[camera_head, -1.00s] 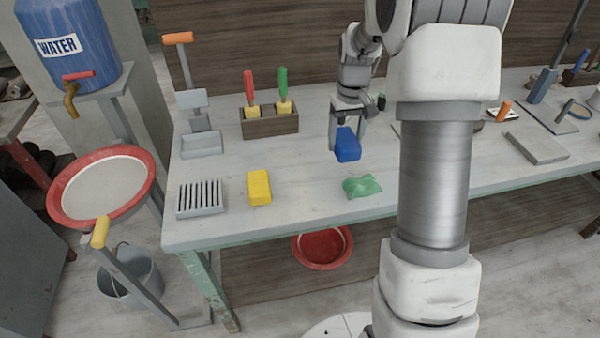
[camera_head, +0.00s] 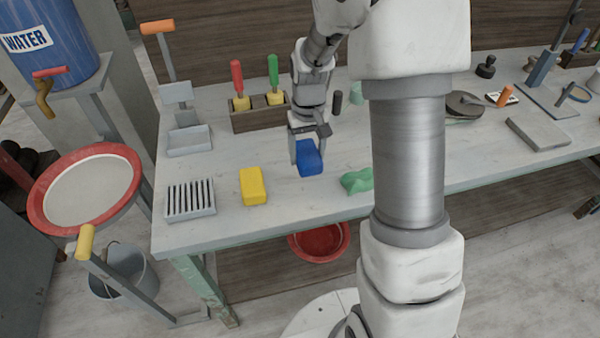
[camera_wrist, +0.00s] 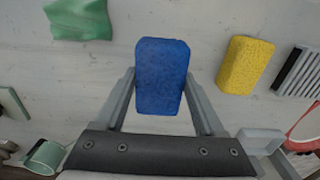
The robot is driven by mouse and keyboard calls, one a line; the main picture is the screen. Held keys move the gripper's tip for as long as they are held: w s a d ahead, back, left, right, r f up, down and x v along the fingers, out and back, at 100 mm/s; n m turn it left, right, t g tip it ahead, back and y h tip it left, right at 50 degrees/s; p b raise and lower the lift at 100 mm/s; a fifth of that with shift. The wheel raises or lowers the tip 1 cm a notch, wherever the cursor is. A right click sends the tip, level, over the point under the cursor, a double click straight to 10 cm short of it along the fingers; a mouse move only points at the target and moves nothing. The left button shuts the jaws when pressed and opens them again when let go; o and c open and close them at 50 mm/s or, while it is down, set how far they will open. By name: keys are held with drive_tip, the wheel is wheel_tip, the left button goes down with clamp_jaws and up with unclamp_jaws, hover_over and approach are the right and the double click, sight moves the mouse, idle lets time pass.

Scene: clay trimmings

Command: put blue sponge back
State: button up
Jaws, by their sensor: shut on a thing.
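The blue sponge (camera_head: 309,158) is held between the fingers of my gripper (camera_head: 306,146), above the pale workbench (camera_head: 240,225). In the wrist view the blue sponge (camera_wrist: 161,76) sits upright in the picture between the two fingers of my gripper (camera_wrist: 160,95). A yellow sponge (camera_head: 253,186) lies on the bench to the left of the blue one. A slatted grey rack (camera_head: 190,200) lies left of the yellow sponge, near the bench's left front corner; its slats look empty. I cannot tell the exact height of the blue sponge above the bench.
A crumpled green cloth (camera_head: 357,181) lies right of the blue sponge. Behind are a wooden box (camera_head: 258,119) with red and green handled tools and a small grey tray (camera_head: 189,140) with an upright post. The bench between the yellow sponge and cloth looks clear.

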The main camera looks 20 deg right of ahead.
sight(300, 183)
drive_tip(key=shift+s+a+f, duration=0.3)
drive_tip(key=shift+a+f, duration=0.1)
drive_tip(key=shift+a, duration=0.1)
drive_tip(key=shift+s+a+f, duration=0.3)
drive_tip(key=shift+a+f, duration=0.1)
drive_tip(key=shift+a, duration=0.1)
drive_tip(key=shift+f, duration=1.95)
drive_tip(key=shift+f+b, duration=0.2)
drive_tip(key=shift+b, duration=0.15)
drive_tip(key=o, duration=1.2)
drive_tip(key=shift+r, duration=0.1)
drive_tip(key=shift+c, duration=0.2)
